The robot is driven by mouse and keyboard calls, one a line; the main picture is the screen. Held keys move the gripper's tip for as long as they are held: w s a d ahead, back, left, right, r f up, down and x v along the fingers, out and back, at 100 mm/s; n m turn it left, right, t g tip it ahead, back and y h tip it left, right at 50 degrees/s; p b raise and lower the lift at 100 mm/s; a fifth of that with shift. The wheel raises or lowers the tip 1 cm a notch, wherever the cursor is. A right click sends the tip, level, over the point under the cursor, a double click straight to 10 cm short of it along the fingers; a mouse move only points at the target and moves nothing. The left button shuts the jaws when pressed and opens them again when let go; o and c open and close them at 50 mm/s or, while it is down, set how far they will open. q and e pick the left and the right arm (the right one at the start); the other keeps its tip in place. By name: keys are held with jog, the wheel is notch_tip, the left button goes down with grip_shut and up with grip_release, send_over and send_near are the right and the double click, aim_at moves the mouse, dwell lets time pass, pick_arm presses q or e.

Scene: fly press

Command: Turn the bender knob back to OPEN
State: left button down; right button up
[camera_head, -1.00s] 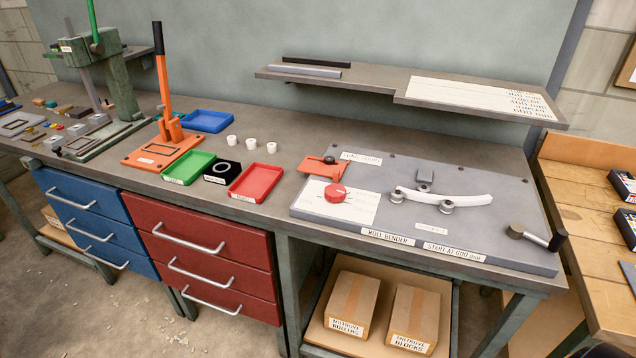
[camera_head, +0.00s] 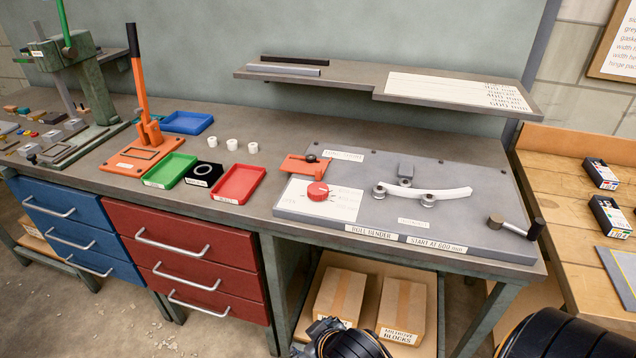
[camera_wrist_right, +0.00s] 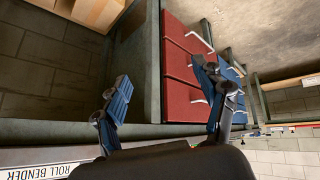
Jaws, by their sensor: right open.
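The bender knob (camera_head: 318,191) is a round red knob on a white dial card (camera_head: 345,207), at the left of the grey roll bender plate (camera_head: 400,228). Faint lettering surrounds it; its pointer setting is too small to read. A pale curved strip (camera_head: 452,194) lies against the bender's rollers. My right gripper (camera_wrist_right: 160,78) is open and empty in the right wrist view, below the bench edge and apart from the knob. Dark parts of my right arm show at the bottom of the head view. My left gripper is not in view.
An orange block (camera_head: 303,164) sits just behind the knob. A red tray (camera_head: 238,183) stands left of the plate, and a crank handle (camera_head: 515,227) is at its right. A shelf (camera_head: 380,85) hangs behind. Red drawers (camera_head: 195,265) and cardboard boxes (camera_head: 402,305) are below the bench.

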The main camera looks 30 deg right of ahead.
jog(key=w+a+r+n+t+y, duration=0.2)
jog(key=w+a+r+n+t, duration=0.3)
jog(key=w+r, duration=0.6)
jog(key=w+a+r+n+t+y, duration=0.1)
jog(key=w+a+r+t+y, duration=0.1)
jog(key=w+r+t, duration=0.7)
jog(key=w+a+r+n+g+y, duration=0.4)
jog(key=a+r+n+g+y, duration=0.8)
jog(key=n, duration=0.7)
jog(key=g+h, duration=0.9)
jog(key=h, duration=0.6)
send_over(318, 188)
jog(key=f, duration=0.1)
notch_tip(318, 188, down, 13)
jog(key=shift+f+p, duration=0.2)
jog(key=shift+p, duration=0.7)
